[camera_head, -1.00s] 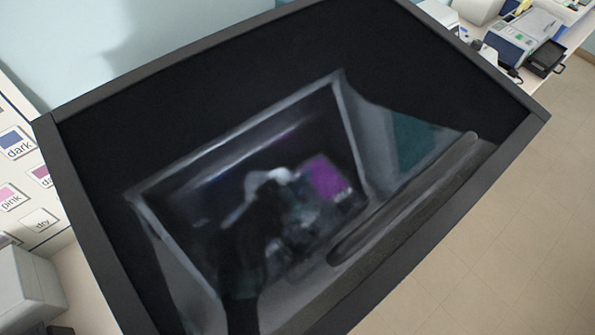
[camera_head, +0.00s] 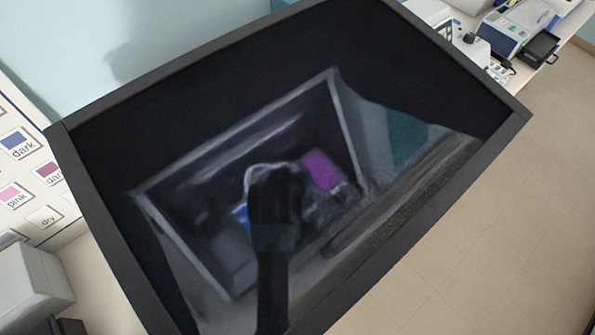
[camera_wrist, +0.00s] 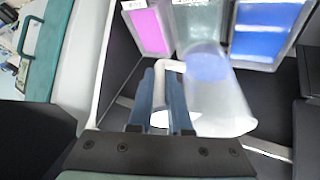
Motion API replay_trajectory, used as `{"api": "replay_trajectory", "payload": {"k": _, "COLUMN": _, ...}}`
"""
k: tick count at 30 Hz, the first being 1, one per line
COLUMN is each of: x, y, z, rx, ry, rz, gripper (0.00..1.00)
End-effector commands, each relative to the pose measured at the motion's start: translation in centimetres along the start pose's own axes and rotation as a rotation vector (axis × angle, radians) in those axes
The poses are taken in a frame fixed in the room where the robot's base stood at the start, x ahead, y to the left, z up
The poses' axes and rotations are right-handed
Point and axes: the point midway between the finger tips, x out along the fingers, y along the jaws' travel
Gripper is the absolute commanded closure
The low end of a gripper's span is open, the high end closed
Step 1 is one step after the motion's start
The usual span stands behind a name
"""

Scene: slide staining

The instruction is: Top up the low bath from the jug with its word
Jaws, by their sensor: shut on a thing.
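In the wrist view, my gripper (camera_wrist: 161,80) is shut on the pale handle of a translucent jug (camera_wrist: 225,105). The jug has a round bluish area near its far end; its contents and any word on it are not readable. Beyond it stand a magenta bath (camera_wrist: 147,27), a grey-green bath (camera_wrist: 197,20) and a blue bath (camera_wrist: 262,32). The jug's far end overlaps the baths' near edge in this view. Liquid levels are hard to tell. In the head view, the magenta bath (camera_head: 322,171) shows blurred through dark glass, with my arm before it.
A dark-framed glass panel (camera_head: 400,60) fills most of the head view. Left is a board with colour labels, including dark, pink and dry (camera_head: 30,185). Bench instruments (camera_head: 515,30) stand at the upper right. The floor at right is clear.

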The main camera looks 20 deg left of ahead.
Motion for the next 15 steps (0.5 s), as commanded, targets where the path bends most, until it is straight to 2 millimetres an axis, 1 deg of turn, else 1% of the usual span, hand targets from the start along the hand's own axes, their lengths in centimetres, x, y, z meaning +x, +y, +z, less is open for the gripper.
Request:
{"api": "replay_trajectory", "payload": {"k": 3, "x": 0.61, "y": 0.04, "z": 0.24, "rx": 0.043, "ry": -0.039, "rz": -0.092, "gripper": 1.0}}
{"api": "replay_trajectory", "payload": {"k": 6, "x": 0.79, "y": -0.21, "z": 0.39, "rx": 0.06, "ry": -0.056, "rz": -0.137, "gripper": 1.0}}
{"api": "replay_trajectory", "payload": {"k": 15, "x": 0.86, "y": -0.32, "z": 0.49, "rx": 0.064, "ry": -0.061, "rz": -0.148, "gripper": 1.0}}
